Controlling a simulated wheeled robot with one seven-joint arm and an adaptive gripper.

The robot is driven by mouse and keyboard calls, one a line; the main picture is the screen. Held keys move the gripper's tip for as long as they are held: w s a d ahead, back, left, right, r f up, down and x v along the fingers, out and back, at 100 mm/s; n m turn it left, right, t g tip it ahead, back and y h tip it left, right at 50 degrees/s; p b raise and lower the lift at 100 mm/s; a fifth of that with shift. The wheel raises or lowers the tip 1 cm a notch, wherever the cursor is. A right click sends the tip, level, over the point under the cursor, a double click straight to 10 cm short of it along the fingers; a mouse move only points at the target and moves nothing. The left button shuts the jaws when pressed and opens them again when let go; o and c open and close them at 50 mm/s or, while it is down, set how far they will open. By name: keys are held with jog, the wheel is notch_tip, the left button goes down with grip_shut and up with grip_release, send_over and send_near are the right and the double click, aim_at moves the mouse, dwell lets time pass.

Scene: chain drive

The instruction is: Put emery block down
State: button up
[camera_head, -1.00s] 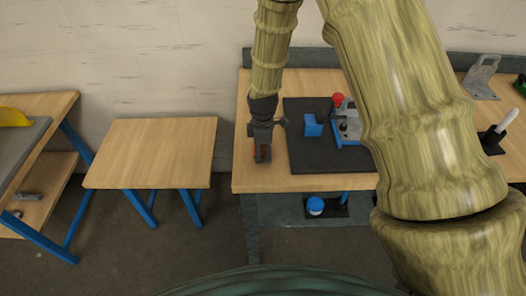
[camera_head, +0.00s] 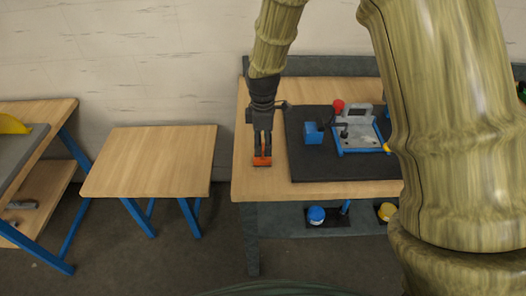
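The emery block, seen as a small orange-red block (camera_head: 262,161), is on the wooden workbench top (camera_head: 245,185), left of the dark mat. My gripper (camera_head: 262,153) points down right above it, with its dark fingers reaching to the block's upper side. A narrow gap shows between the two fingers, so they look parted. The orange face shows clear below the fingertips. Whether the fingertips still touch the block is hard to tell at this size.
A dark mat (camera_head: 300,166) lies just right, bearing a blue block (camera_head: 313,133) and a grey-and-blue fixture (camera_head: 360,137) with a red knob (camera_head: 338,105). My arm hides the bench's right side. A bare wooden table (camera_head: 150,165) stands left.

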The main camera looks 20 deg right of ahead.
aim_at(263, 147)
jog(key=shift+r+b, duration=0.55)
jog(key=shift+r, duration=1.95)
jog(key=shift+s+d, duration=0.1)
